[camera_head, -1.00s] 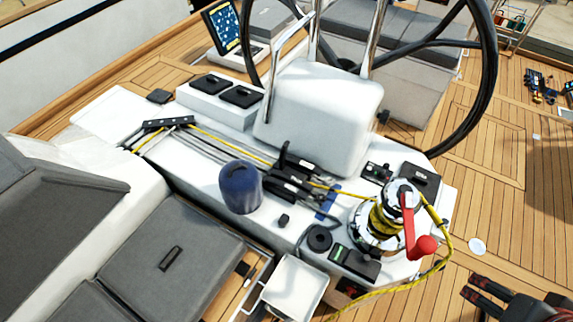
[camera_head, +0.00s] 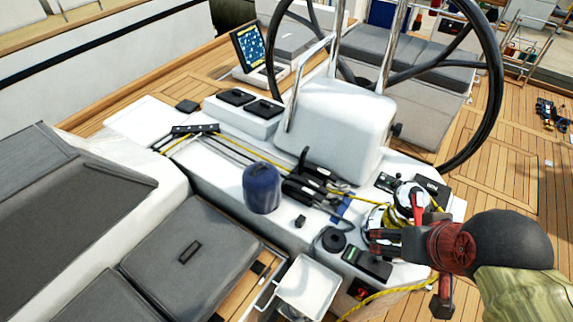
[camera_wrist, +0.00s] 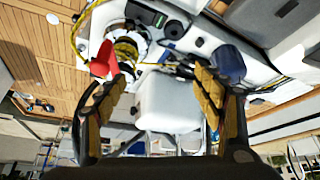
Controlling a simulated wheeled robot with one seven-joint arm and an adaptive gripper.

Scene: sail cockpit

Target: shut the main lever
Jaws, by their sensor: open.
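A bank of black rope-clutch levers (camera_head: 308,186) sits on the white console with a yellow rope running through it. One black lever (camera_head: 303,159) stands raised at its far side; the others lie lower. I cannot tell from markings which is the main lever. In that view the levers are small and partly hidden by the right finger.
A winch (camera_head: 410,200) with yellow rope and a red handle stands right of the levers; my gripper partly covers it. A blue bag (camera_head: 262,188) stands just left of the levers. The steering wheel (camera_head: 495,70) and white pedestal (camera_head: 345,125) rise behind. A white tray (camera_head: 308,288) is in front.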

